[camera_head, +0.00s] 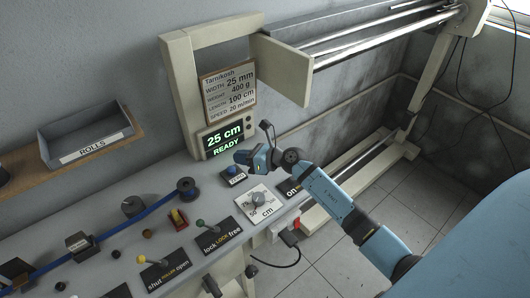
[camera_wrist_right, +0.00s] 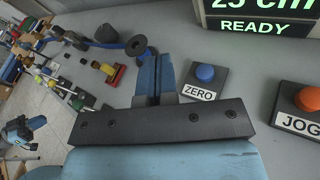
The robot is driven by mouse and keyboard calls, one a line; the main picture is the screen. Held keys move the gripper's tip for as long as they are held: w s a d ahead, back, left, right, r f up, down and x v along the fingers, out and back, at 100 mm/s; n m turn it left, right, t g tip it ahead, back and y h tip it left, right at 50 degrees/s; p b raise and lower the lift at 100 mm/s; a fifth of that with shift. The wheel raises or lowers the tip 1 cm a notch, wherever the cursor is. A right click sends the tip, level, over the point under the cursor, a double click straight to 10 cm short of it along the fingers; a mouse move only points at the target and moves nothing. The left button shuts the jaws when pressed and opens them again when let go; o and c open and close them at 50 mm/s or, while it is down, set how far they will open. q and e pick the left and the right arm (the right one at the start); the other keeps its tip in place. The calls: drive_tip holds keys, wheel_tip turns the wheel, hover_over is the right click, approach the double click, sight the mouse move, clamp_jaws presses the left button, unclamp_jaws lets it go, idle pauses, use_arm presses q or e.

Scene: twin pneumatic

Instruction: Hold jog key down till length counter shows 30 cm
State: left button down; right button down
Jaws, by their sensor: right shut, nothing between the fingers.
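The length counter (camera_head: 225,138) reads "25 cm READY" in green; its lower part also shows in the right wrist view (camera_wrist_right: 257,18). The jog key (camera_wrist_right: 308,98) is an orange button on a dark block labelled JOG, at the right edge of the right wrist view. My right arm hides it in the head view. My right gripper (camera_head: 240,157) is shut and empty above the panel, below the counter; its blue fingers (camera_wrist_right: 153,78) point left of the blue ZERO button (camera_wrist_right: 205,73), apart from the jog key. A small blue shape (camera_wrist_right: 20,130) looks like my left gripper; its jaws are unclear.
The ZERO button (camera_head: 232,171) is close under my right gripper. A dial marked in cm (camera_head: 258,199), a lock lever plate (camera_head: 218,236) and a shut/open plate (camera_head: 165,270) line the panel front. A blue tube (camera_head: 130,220) crosses the left. A ROLLS tray (camera_head: 85,137) sits on a shelf.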

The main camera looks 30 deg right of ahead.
drive_tip(key=w+d+n+g+h, duration=0.1)
drive_tip(key=w+d+n+h, duration=0.2)
drive_tip(key=d, duration=0.4)
drive_tip(key=w+d+r+n+g+h+b, duration=0.1)
drive_tip(key=w+d+n+g+h, duration=0.1)
drive_tip(key=d, duration=0.5)
drive_tip(key=w+n+h, duration=0.1)
drive_tip(key=w+n, duration=0.1)
drive_tip(key=w, duration=0.1)
drive_tip(key=shift+r+n+h, duration=0.25)
drive_tip(key=shift+n+h, duration=0.05)
drive_tip(key=shift+h, duration=0.1)
drive_tip(key=shift+a+f, duration=0.1)
wheel_tip(320, 180, down, 9)
drive_tip(key=b, duration=0.6)
idle(0.7)
